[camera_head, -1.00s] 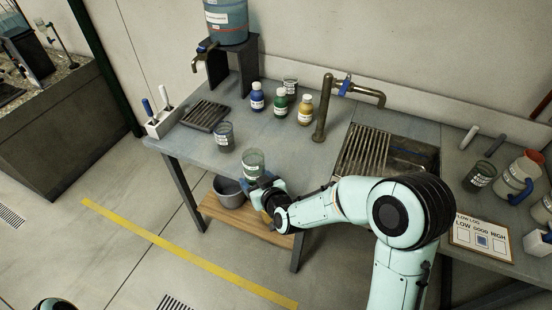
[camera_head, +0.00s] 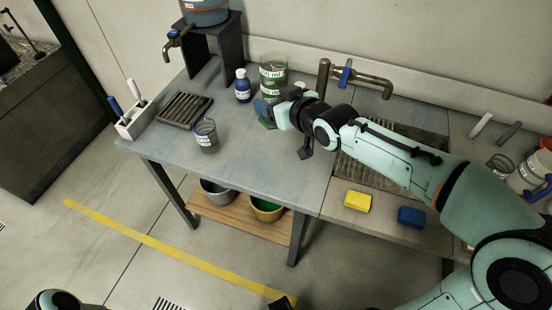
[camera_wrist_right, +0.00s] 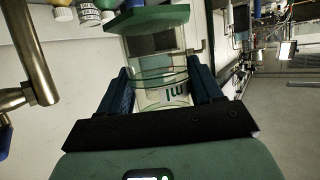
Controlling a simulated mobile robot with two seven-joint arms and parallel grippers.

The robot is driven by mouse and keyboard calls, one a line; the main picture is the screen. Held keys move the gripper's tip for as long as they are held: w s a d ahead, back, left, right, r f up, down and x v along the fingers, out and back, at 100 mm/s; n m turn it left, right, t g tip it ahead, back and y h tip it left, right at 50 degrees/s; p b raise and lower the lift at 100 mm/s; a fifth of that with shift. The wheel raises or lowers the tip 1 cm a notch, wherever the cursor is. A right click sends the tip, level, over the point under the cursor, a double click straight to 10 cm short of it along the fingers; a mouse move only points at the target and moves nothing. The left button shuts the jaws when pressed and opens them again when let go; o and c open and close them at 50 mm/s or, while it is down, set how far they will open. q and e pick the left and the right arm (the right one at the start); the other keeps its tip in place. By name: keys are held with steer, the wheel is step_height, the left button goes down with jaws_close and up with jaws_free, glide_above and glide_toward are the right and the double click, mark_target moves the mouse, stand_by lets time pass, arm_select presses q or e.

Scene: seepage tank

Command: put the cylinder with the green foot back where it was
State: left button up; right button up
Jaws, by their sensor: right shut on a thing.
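The clear cylinder with the green foot (camera_head: 273,75) is in my right gripper (camera_head: 270,107), above the back of the grey table. It stands about upright, with its green foot (camera_head: 267,123) downward; I cannot tell whether the foot touches the table. In the right wrist view the cylinder (camera_wrist_right: 160,75) sits between the two blue fingers, with the green foot (camera_wrist_right: 148,18) at the top of the picture. My right gripper is shut on it.
A glass beaker (camera_head: 205,138) stands on the table (camera_head: 235,165) near a slatted rack (camera_head: 184,111). A blue bottle (camera_head: 243,88) stands left of the cylinder; other bottles are mostly hidden. A brass tap (camera_head: 322,80) is to the right. Yellow (camera_head: 358,201) and blue (camera_head: 411,216) sponges lie at front right.

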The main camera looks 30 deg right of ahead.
step_height(320, 180, down, 20)
steer(key=b, duration=0.2)
steer(key=shift+d+r+b, duration=0.1)
steer(key=shift+r+b, duration=0.1)
steer(key=shift+b, duration=0.15)
steer(key=shift+f, duration=0.2)
steer(key=o, duration=1.3)
steer(key=shift+c, duration=0.2)
steer(key=shift+r, duration=0.2)
steer(key=shift+s+r, duration=0.15)
steer(key=shift+s, duration=0.15)
steer(key=a+v, duration=0.1)
steer(key=v, duration=1)
steer(key=shift+s+d, duration=0.2)
steer(key=shift+d, duration=0.3)
